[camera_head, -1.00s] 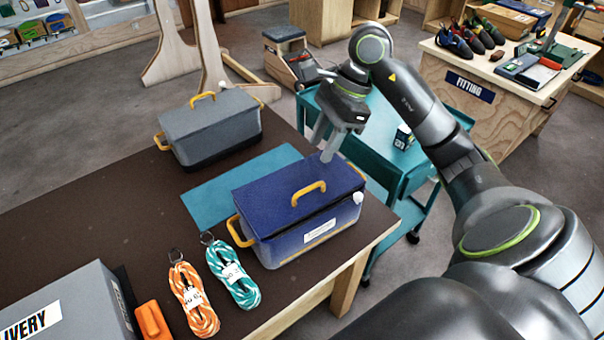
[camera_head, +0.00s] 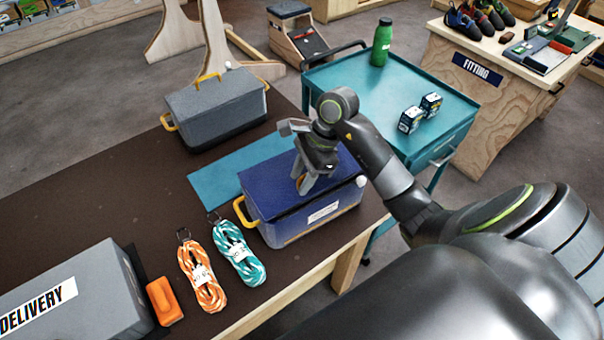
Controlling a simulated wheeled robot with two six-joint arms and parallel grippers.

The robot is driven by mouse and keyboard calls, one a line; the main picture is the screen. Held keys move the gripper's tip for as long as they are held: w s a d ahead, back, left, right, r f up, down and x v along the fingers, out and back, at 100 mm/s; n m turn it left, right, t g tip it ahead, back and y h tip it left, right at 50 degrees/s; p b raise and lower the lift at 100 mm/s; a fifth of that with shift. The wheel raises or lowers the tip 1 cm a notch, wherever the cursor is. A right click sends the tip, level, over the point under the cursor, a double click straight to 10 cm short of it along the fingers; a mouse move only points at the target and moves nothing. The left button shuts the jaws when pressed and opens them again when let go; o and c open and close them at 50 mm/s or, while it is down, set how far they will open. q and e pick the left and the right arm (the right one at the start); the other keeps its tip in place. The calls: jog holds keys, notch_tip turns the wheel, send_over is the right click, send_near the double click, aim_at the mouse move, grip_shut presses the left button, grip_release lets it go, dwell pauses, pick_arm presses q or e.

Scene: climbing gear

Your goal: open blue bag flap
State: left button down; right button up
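The blue bag (camera_head: 279,184) is a box-shaped bag on the dark table. Its blue top flap lies closed, and it has a yellow side handle (camera_head: 246,214) and a white label on the front. My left gripper is not in view.
A grey bag (camera_head: 212,106) stands behind on a table (camera_head: 110,195) with a teal mat (camera_head: 222,178). Orange rope (camera_head: 203,275), teal rope (camera_head: 238,255), an orange item (camera_head: 164,301) and a grey delivery box (camera_head: 85,292) lie left. A teal cart (camera_head: 350,80) with a green bottle (camera_head: 381,42) stands behind.

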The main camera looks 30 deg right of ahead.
jog(key=shift+c, duration=0.3)
grip_shut()
jog(key=shift+w+r, duration=0.1)
jog(key=shift+w+r, duration=0.2)
jog(key=shift+r, duration=0.2)
jog(key=c, duration=0.5)
grip_release()
jog(key=shift+w+r, duration=0.1)
jog(key=shift+r, duration=0.1)
jog(key=o, duration=0.5)
jog(key=shift+o, duration=0.6)
